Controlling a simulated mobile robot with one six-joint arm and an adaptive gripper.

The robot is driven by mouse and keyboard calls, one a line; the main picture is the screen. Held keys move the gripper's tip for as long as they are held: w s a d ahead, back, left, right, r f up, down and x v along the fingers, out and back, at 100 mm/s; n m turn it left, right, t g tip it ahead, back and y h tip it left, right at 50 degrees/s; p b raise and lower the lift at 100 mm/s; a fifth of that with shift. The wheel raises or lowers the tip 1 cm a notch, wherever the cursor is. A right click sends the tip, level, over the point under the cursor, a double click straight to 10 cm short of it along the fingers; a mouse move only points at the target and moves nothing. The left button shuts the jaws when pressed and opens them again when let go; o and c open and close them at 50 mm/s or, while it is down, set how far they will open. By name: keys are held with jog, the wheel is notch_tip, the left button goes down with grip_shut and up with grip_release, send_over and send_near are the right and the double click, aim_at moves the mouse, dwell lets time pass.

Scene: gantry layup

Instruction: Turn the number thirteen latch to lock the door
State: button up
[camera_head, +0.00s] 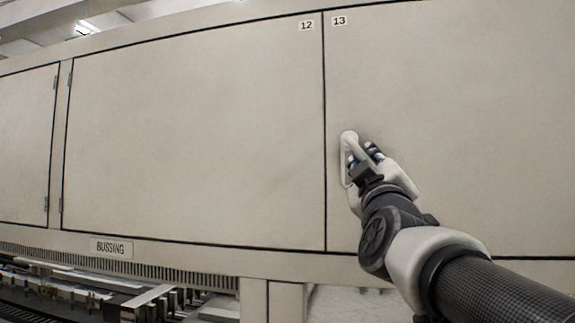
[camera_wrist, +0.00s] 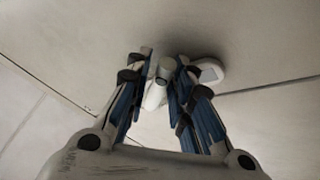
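The number thirteen latch (camera_head: 346,165) is a white handle on the right-hand door panel (camera_head: 460,110), under the label 13 (camera_head: 339,20). In the head view its rounded top is at the upper end and its arm hangs roughly downward, close to the door's left edge. My gripper (camera_head: 362,160) is at the latch from the lower right and hides part of it. In the wrist view the fingers (camera_wrist: 165,75) stand on both sides of the latch's pale arm (camera_wrist: 153,97) and appear closed on it. The latch's round white base (camera_wrist: 209,73) shows to the right.
The door of number 12 (camera_head: 200,120) adjoins on the left across a dark vertical seam. Another panel (camera_head: 25,140) with hinges is at far left. A BUSSING plate (camera_head: 111,248) is on the lower rail. Machinery (camera_head: 150,300) lies below. The panel surface around the latch is clear.

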jog(key=v, duration=1.2)
jog(key=shift+c, duration=0.5)
